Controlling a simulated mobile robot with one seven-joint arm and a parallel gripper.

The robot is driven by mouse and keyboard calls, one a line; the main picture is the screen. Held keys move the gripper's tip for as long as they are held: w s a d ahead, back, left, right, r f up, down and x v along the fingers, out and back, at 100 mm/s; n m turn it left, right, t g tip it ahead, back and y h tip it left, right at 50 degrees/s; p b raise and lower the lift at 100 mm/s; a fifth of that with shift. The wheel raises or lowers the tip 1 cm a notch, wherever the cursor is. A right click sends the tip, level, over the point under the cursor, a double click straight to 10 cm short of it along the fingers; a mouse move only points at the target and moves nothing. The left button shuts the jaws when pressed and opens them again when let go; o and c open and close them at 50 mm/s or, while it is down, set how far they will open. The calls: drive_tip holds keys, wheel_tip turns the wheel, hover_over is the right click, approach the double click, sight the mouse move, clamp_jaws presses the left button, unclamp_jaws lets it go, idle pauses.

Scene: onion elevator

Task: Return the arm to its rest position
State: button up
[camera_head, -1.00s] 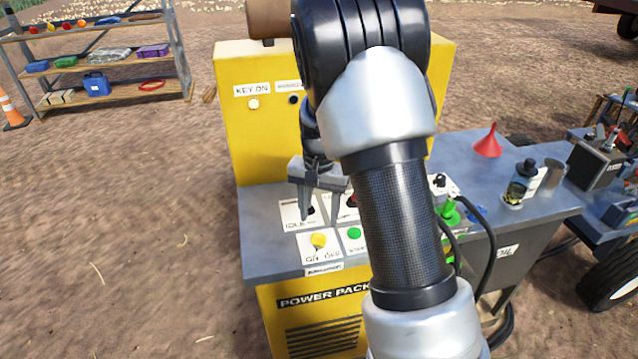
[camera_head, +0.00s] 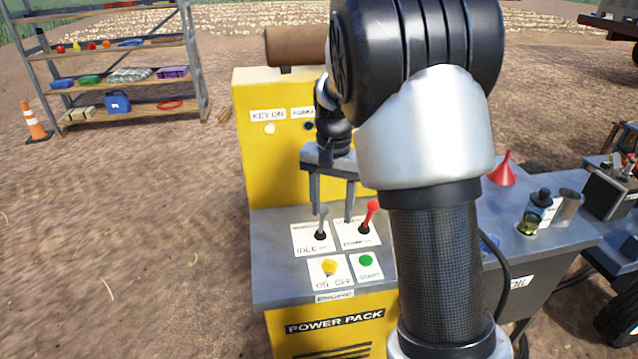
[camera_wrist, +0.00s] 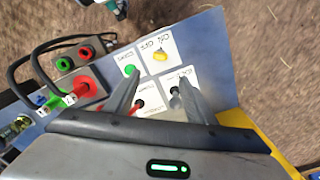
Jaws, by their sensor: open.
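My gripper (camera_head: 332,205) hangs fingers down above the control panel (camera_head: 275,240) of the yellow power pack (camera_head: 260,165). It is open and empty, its two fingers apart. Below the fingers stand a grey idle lever (camera_head: 322,222) and a red-knobbed lever (camera_head: 369,214). My fingertips look close to the grey lever's top; I cannot tell whether they touch it. The wrist view shows the fingers (camera_wrist: 154,95) over the lever labels. In front of the levers are a yellow on/off knob (camera_head: 329,267) and a green start button (camera_head: 365,261). My arm hides the panel's right part.
A grey bench with a red funnel (camera_head: 503,172) and bottles (camera_head: 533,212) is at the right. Black hoses (camera_wrist: 45,60) run beside the panel. A shelf rack (camera_head: 120,62) and orange cone (camera_head: 33,119) stand back left. The dirt ground at left is clear.

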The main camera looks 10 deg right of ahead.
drive_tip(key=s+r+n+t+p, duration=0.2)
drive_tip(key=s+r+n+p, duration=0.1)
drive_tip(key=s+r, duration=0.6)
drive_tip(key=s+r+n+t+p, duration=0.3)
drive_tip(key=s+r, duration=0.7)
drive_tip(key=s, duration=0.6)
drive_tip(key=shift+a+t, duration=0.15)
drive_tip(key=shift+t, duration=0.15)
